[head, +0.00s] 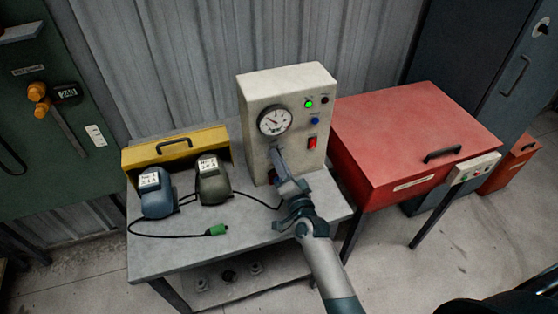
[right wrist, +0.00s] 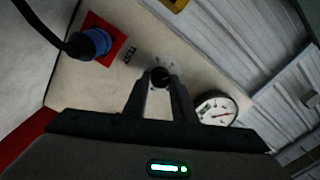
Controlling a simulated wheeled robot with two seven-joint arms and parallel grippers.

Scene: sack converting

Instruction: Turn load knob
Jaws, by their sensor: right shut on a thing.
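A cream control box (head: 288,85) stands upright on the grey table. Its front carries a round pressure gauge (head: 274,121), a green lamp (head: 309,104), a blue button (head: 315,121) and a red switch (head: 312,143). My right gripper (head: 272,158) reaches the panel below the gauge and hides the knob in the head view. In the right wrist view a round black knob (right wrist: 160,76) on a pale dial sits between the fingertips of my right gripper (right wrist: 160,88), which are shut on it. The gauge (right wrist: 216,110) shows beside it. My left gripper is out of view.
A blue plug (right wrist: 92,43) with a black cable sits in a red plate near the knob. On the table (head: 180,253) are a yellow case (head: 175,147), two dark rounded units and a green-tipped cable (head: 216,230). A red cabinet (head: 410,130) stands close on the right.

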